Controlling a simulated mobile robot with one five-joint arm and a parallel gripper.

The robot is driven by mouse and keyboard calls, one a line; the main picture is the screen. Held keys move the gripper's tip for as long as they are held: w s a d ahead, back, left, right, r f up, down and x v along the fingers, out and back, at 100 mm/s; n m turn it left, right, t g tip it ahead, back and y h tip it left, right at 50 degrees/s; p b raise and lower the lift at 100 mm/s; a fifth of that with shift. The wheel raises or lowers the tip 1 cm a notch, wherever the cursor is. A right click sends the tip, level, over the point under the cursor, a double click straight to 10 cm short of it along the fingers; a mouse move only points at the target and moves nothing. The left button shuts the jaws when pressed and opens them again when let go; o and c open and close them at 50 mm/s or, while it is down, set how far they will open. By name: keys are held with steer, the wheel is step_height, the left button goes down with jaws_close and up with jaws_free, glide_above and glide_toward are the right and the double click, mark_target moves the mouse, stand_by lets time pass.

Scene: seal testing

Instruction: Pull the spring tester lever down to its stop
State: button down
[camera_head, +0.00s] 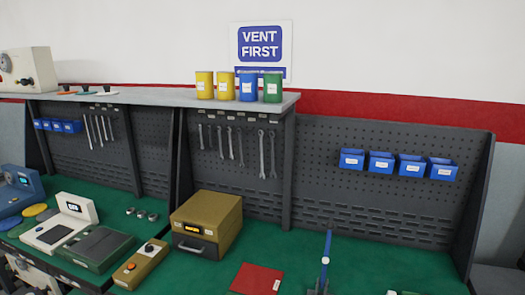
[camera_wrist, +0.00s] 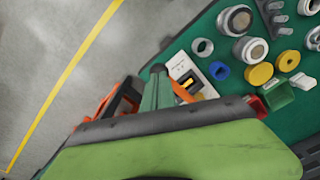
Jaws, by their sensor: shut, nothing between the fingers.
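In the head view, a blue upright rod (camera_head: 327,250) stands on a dark base at the bottom edge. It may be the spring tester lever, but most of what it stands on is cut off. No other lever can be made out clearly. In the wrist view, my gripper (camera_wrist: 157,92) is shut and empty, with green and orange parts showing beyond a dark bar. It is over the edge of the green bench top, beside a small pale device (camera_wrist: 187,72). The blue rod cannot be made out in the wrist view, and my gripper is not in the head view.
A tan box (camera_head: 207,222) and a red mat (camera_head: 257,279) lie on the green bench. Blue bins (camera_head: 398,164) hang on the pegboard. In the wrist view, metal rings (camera_wrist: 235,20) and a yellow disc (camera_wrist: 259,73) lie near my gripper. Grey floor is clear at left.

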steer(key=shift+f, duration=0.15)
steer(key=shift+s+a+f+b, duration=0.1)
steer(key=shift+s+f+b, duration=0.15)
steer(key=shift+f+b, duration=0.8)
steer(key=shift+s+f+b, duration=0.15)
steer(key=shift+f+b, duration=0.8)
steer(key=shift+b, duration=0.15)
steer(key=shift+f, duration=0.1)
steer(key=shift+a+f+b, duration=0.1)
steer(key=shift+f+b, duration=0.55)
steer(key=shift+b, duration=0.15)
steer(key=shift+r, duration=0.1)
